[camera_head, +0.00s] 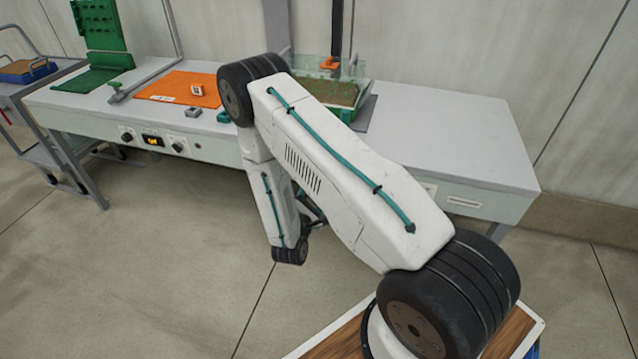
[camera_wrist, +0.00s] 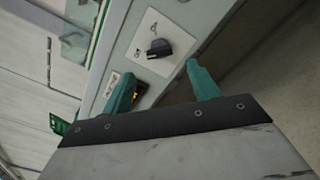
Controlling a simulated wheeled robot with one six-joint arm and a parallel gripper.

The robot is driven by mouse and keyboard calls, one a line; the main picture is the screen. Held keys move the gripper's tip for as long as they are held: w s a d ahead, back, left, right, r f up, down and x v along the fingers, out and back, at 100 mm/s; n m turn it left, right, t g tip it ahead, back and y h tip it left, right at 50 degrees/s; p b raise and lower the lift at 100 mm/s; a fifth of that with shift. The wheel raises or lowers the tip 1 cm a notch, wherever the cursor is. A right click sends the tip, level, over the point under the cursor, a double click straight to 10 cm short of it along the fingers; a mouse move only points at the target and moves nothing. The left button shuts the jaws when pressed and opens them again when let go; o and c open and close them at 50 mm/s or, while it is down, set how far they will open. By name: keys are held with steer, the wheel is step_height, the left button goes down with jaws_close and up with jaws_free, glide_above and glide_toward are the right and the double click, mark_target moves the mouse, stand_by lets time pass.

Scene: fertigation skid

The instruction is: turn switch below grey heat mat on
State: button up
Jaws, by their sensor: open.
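A black rotary switch knob (camera_wrist: 158,48) sits on a white plate on the bench's front panel in the wrist view. Small marks lie around it, too small to read surely, so I cannot tell its setting. My gripper (camera_wrist: 161,70) is open, its two teal fingers apart in front of the panel. The knob shows beyond and between the fingertips, with no visible contact. A small display with orange digits (camera_wrist: 139,92) is partly hidden by the left finger.
The long bench (camera_head: 470,140) carries a clear tank (camera_head: 340,90), an orange mat (camera_head: 180,88) and a green pegboard stand (camera_head: 100,40). Other knobs (camera_head: 177,146) and a display (camera_head: 152,140) are on its left front. A cart (camera_head: 35,75) stands far left. Floor before the bench is clear.

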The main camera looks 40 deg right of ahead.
steer(key=x, duration=0.6)
steer(key=shift+d+r, duration=0.1)
steer(key=c, duration=1)
